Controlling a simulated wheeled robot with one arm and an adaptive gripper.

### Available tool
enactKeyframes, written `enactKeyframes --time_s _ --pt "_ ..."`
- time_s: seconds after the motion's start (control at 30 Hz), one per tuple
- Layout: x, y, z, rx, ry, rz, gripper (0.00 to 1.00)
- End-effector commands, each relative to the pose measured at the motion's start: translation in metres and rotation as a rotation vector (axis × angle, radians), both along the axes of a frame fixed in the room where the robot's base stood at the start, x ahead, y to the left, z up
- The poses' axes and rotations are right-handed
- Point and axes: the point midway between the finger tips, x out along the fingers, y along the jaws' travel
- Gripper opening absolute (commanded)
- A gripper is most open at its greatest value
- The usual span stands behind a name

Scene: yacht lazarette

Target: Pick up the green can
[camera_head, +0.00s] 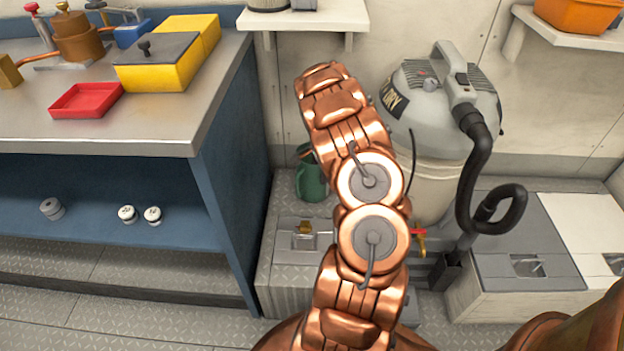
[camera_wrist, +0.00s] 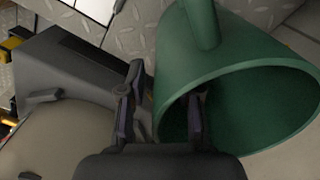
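The green can (camera_head: 311,182) stands on a grey tread-plate box, partly hidden behind my arm in the head view. In the wrist view the green can (camera_wrist: 235,65) is large and close, with its dark opening towards the camera and a handle-like bar at the top. My gripper (camera_wrist: 163,110) is open across the can's near wall. One finger is outside on the left with a small gap to the wall; the other reaches in at the opening. Contact on the inner side cannot be told. In the head view my arm hides the gripper.
A grey wet-dry vacuum (camera_head: 435,110) with a black hose (camera_head: 480,170) stands right of the can. A blue workbench (camera_head: 235,165) is on the left, with a red tray (camera_head: 86,100) and yellow box (camera_head: 160,65) on top. A wall shelf (camera_head: 310,16) is above.

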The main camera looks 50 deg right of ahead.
Motion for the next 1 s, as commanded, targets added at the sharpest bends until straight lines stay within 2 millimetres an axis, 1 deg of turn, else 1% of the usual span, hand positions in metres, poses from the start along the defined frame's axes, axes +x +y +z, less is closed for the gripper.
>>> enactKeyframes --time_s 0.17,0.2,0.5,1.0 --pt "0.0000 -0.0001 0.0002 0.000 0.000 0.000 0.33" --pt "0.0000 -0.0001 0.0003 0.000 0.000 0.000 0.31" --pt "0.0000 0.0002 0.0003 0.000 0.001 0.000 0.00" --pt "-0.0002 0.0004 0.0001 0.001 0.001 0.000 0.00"
